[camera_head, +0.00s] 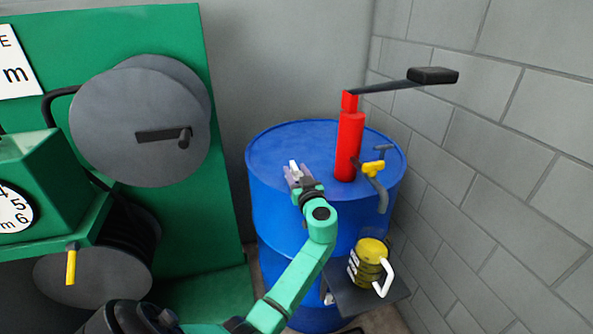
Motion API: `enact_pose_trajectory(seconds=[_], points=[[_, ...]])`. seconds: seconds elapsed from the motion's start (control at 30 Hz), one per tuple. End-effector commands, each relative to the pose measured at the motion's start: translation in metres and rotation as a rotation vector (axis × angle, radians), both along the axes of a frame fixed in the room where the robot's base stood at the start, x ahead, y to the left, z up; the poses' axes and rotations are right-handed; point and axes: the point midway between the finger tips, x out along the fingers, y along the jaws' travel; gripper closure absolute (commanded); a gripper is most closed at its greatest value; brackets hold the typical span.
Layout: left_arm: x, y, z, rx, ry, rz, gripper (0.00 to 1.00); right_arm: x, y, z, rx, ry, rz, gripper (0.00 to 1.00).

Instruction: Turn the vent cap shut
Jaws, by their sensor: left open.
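The blue drum (270,145) stands upright against the wall, with a red hand pump (347,150) on its top. My left gripper (297,172) is over the left front part of the drum top, with its open fingers pointing away from me. A small pale piece shows at the fingers; I cannot tell whether it is the vent cap or part of the gripper. No other vent cap can be made out, and the gripper hides part of the drum top. My right gripper is out of view.
The pump's black crank handle (432,75) reaches right. A yellow tap (373,167) with a grey spout is at the drum's right edge. A yellow jug (368,258) stands on a dark shelf in front. A green machine with a grey reel (125,125) fills the left.

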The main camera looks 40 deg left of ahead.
Motion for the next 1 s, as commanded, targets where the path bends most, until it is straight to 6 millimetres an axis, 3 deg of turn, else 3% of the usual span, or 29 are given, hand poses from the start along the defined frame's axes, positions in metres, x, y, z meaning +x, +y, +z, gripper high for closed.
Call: enact_pose_trajectory(seconds=[0.13, 0.17, 0.27, 0.3, 0.67, 1.0], points=[[-0.0001, -0.0001, -0.0002, 0.000, 0.000, 0.000, 0.53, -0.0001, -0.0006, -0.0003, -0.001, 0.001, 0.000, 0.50], [-0.0001, -0.0002, -0.0002, 0.000, 0.000, 0.000, 0.56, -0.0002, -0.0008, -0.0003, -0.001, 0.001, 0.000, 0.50], [-0.0001, -0.0003, -0.0002, 0.000, 0.000, 0.000, 0.95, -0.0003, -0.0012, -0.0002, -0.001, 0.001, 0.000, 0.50], [-0.0002, -0.0003, -0.0002, 0.000, 0.000, 0.000, 1.00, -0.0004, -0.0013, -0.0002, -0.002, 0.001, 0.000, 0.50], [-0.0010, 0.0000, -0.0005, 0.001, -0.001, -0.024, 1.00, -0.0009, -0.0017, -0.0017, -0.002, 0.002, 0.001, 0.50], [-0.0050, 0.0030, -0.0008, 0.002, -0.001, -0.201, 1.00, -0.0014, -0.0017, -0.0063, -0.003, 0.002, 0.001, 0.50]])
